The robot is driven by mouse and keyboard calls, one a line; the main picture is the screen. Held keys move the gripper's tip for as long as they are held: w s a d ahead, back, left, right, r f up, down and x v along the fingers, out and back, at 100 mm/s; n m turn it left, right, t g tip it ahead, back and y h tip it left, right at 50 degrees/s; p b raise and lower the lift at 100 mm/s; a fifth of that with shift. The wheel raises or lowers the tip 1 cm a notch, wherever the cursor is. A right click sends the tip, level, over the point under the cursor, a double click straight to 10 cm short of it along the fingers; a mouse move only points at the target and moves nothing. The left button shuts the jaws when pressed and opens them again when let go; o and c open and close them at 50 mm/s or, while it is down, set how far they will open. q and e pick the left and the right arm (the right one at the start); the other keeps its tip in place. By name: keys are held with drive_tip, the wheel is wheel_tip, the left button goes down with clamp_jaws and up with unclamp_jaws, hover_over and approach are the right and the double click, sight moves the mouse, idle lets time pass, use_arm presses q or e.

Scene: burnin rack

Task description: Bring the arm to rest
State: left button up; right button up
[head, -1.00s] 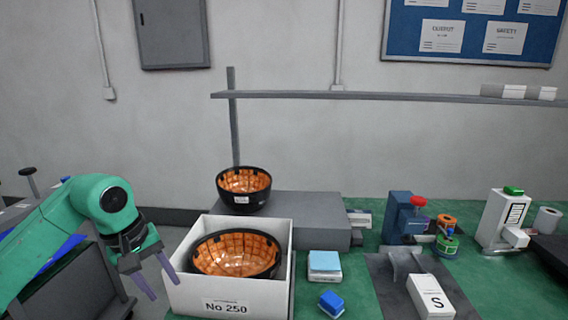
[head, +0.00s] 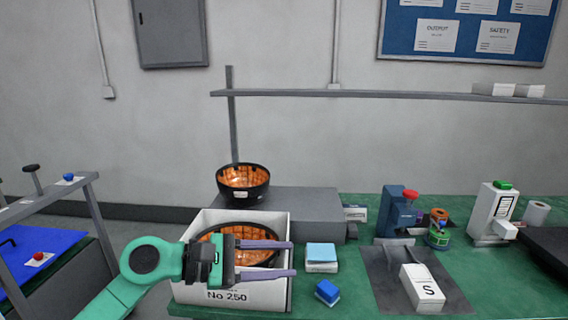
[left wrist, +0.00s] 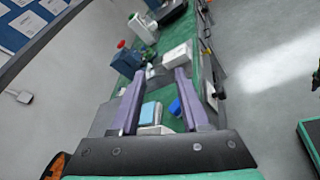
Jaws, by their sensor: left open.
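My left gripper (head: 292,259) is in front of the white box labelled No 250 (head: 230,296) in the head view, its fingers pointing right. The jaws are open, with a gap between the two purple fingers. In the left wrist view the gripper (left wrist: 156,92) is also open, and nothing is held between its fingers. The green arm comes in from the lower left and hides part of the box and of the black bowl with an orange inside (head: 238,236) in it. My right gripper is not in view.
A second black bowl (head: 243,184) stands on a grey block (head: 300,212). The green table (head: 360,300) carries a light-blue-topped pad (head: 321,255), a blue block (head: 327,292) and a white block marked S (head: 423,288). A grey frame (head: 95,212) stands at left.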

use_arm(q)
drive_tip(key=w+a+r+n+t+h, duration=0.25)
drive_tip(key=r+n+t, duration=0.55)
drive_tip(key=n, duration=0.7)
drive_tip(key=w+a+f+n+t+y, duration=0.3)
drive_tip(key=a+n+t+y, duration=0.4)
drive_tip(key=n, duration=0.6)
drive_tip(key=s+a+f+n+g+y, duration=0.1)
drive_tip(key=a+f+n+g+y, duration=0.2)
drive_tip(key=a+f+n+y, duration=0.45)
drive_tip(key=s+a+f+n+g+y, duration=0.15)
drive_tip(key=a+f+n+y, duration=0.3)
drive_tip(key=f+n, duration=0.65)
drive_tip(key=s+f+n+g+h, duration=0.2)
drive_tip(key=s+f+n+g, duration=0.85)
drive_tip(key=s+f, duration=0.75)
wheel_tip(320, 180, down, 20)
drive_tip(key=s+f+m+g, duration=0.1)
drive_tip(key=s+m+g, duration=0.1)
drive_tip(key=s, duration=0.1)
drive_tip(key=s+a+f+g, duration=0.1)
drive_tip(key=s+a+f, duration=0.2)
drive_tip(key=s+f, duration=1.2)
drive_tip(key=shift+s+a+g+p, duration=0.2)
drive_tip(key=shift+s+g+p, duration=0.1)
drive_tip(key=shift+s, duration=0.75)
